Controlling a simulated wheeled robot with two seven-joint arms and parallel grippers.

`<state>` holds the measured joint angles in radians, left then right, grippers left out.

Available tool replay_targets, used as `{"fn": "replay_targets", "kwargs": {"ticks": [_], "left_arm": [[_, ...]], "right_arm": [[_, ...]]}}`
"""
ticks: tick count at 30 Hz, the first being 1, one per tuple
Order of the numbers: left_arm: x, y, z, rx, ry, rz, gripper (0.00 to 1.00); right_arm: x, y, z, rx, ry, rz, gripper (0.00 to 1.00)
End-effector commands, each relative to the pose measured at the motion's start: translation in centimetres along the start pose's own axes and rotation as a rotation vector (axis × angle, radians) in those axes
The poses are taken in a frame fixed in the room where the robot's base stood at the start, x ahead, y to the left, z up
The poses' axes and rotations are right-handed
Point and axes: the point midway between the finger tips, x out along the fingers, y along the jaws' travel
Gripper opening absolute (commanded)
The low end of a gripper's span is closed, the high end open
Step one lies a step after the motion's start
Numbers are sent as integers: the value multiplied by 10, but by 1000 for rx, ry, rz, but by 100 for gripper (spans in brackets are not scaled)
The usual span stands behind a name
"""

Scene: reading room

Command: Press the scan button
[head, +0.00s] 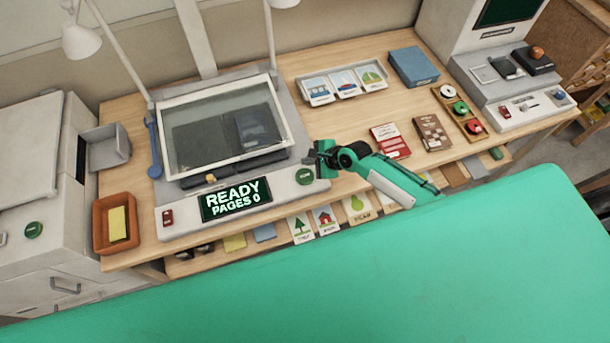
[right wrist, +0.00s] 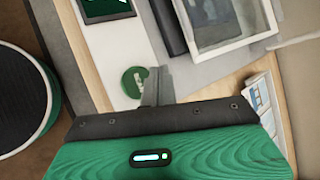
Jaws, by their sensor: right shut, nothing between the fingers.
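The scanner (head: 285,110) stands on the wooden desk with its glass lid down over dark flat shapes. The round green scan button (head: 305,176) is at the right end of its pale front panel. The display (head: 236,199) on that panel reads "READY PAGES 0". My right gripper (head: 319,159) is shut and empty, close to the button on its upper right. In the right wrist view, the shut fingers (right wrist: 156,86) overlap the right edge of the green button (right wrist: 133,83). I cannot tell whether they touch it. My left gripper is not in view.
A red switch (head: 167,217) is at the panel's left end. An orange tray (head: 101,235) and a grey bin (head: 107,152) are at left. Booklets (head: 390,141) and a row of coloured discs (head: 460,107) lie right. Picture cards (head: 301,228) sit below the desk edge.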

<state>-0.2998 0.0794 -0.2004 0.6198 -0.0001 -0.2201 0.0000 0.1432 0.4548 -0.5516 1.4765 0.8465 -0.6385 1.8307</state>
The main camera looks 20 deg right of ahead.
Motion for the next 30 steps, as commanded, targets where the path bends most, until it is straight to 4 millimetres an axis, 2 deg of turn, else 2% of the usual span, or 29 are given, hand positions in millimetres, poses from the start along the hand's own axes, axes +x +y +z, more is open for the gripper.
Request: {"fn": "replay_targets", "kwargs": {"ticks": [3, 9, 17, 30], "left_arm": [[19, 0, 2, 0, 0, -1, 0], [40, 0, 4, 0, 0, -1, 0], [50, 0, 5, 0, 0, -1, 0], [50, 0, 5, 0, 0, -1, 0]], "right_arm": [[16, 11, -12, -1, 0, 0, 0], [30, 22, -22, -2, 1, 0, 0], [42, 31, -31, 0, 0, 0, 0], [43, 32, -32, -1, 0, 0, 0]]}}
